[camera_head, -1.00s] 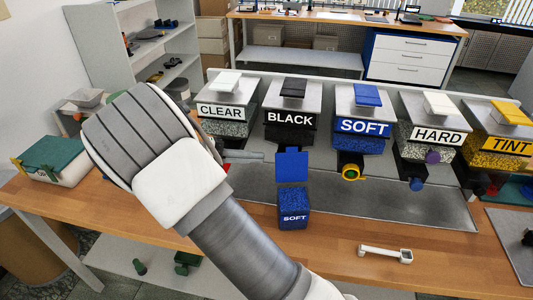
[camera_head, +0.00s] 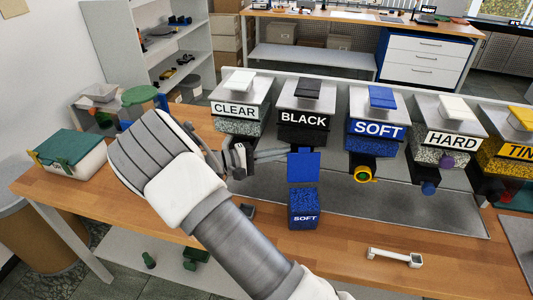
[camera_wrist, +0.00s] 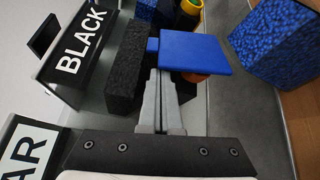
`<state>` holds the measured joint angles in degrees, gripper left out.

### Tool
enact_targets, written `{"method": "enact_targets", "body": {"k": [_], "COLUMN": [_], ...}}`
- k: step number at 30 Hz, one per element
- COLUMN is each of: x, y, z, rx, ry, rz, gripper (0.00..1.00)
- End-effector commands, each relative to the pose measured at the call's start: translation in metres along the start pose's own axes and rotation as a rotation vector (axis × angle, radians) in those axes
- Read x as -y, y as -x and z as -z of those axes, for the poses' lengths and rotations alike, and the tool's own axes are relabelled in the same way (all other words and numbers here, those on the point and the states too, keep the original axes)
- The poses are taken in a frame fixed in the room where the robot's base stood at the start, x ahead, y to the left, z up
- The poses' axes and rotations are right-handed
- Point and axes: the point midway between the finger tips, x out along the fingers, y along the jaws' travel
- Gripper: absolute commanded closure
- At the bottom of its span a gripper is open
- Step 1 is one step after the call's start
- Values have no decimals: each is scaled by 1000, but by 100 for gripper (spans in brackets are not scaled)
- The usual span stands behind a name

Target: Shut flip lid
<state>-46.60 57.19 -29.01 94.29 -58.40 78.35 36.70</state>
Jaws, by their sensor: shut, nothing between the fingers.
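A flat blue square flap (camera_head: 303,167) shows below the front of the black-labelled press (camera_head: 303,119). In the wrist view the flap (camera_wrist: 195,52) has a small blue tab on its side towards the press's dark textured block. A blue speckled box marked SOFT (camera_head: 304,211) stands on the table; the wrist view shows a gap between the box (camera_wrist: 275,45) and the flap. My gripper (camera_head: 287,153) is shut and empty, its fingertips close to the flap's near edge. In the wrist view the fingertips (camera_wrist: 160,72) reach the flap's edge; I cannot tell whether they touch.
The presses marked CLEAR (camera_head: 236,110), SOFT (camera_head: 377,128), HARD (camera_head: 450,140) and TINT stand in a row behind. A white tool (camera_head: 395,257) lies at the table's front. A green-lidded box (camera_head: 72,147) sits at the left. The wood front of the table is mostly clear.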

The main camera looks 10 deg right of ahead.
Motion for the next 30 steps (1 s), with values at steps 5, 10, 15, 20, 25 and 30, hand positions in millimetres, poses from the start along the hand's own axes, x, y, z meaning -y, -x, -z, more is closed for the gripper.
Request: {"method": "enact_targets", "body": {"k": [5,10,15,20,25,30], "x": [0,0,0,1,0,1], "y": [-8,-8,-8,-7,-6,-5], "z": [0,0,0,-2,-5,-8], "rx": [0,0,0,0,-1,0], "ry": [1,1,-1,-26,-58,-86], "rz": [0,0,-1,-9,-21,-31], "gripper": [100,100,100,100,100,100]}}
